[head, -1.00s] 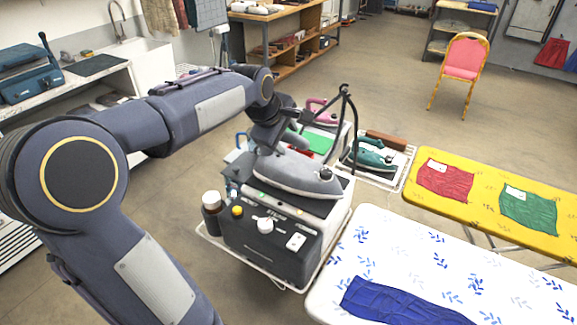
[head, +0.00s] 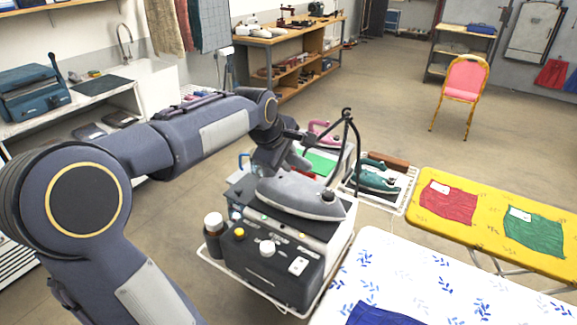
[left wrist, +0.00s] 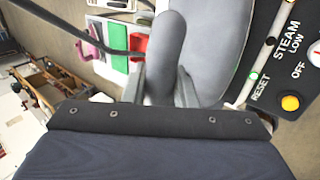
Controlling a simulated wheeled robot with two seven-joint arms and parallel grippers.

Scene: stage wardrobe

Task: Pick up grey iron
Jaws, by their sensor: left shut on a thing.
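The grey iron (head: 300,194) is on top of the black steam station (head: 265,262) in the head view, its tip to the right. My left gripper (head: 290,160) is at the iron's handle. In the left wrist view the grey handle (left wrist: 166,50) lies between the two fingers of my left gripper (left wrist: 160,85), which is shut on it. The iron's body (left wrist: 208,45) shows beside the handle. In the head view my arm and gripper hide most of the handle. I cannot tell whether the iron touches the station. My right gripper is not in view.
A black hose stand (head: 347,140) rises just behind the iron. A pink iron (head: 322,132) and a teal iron (head: 376,180) stand beyond it. Ironing boards, yellow (head: 470,207) and white patterned (head: 400,262), lie to the right.

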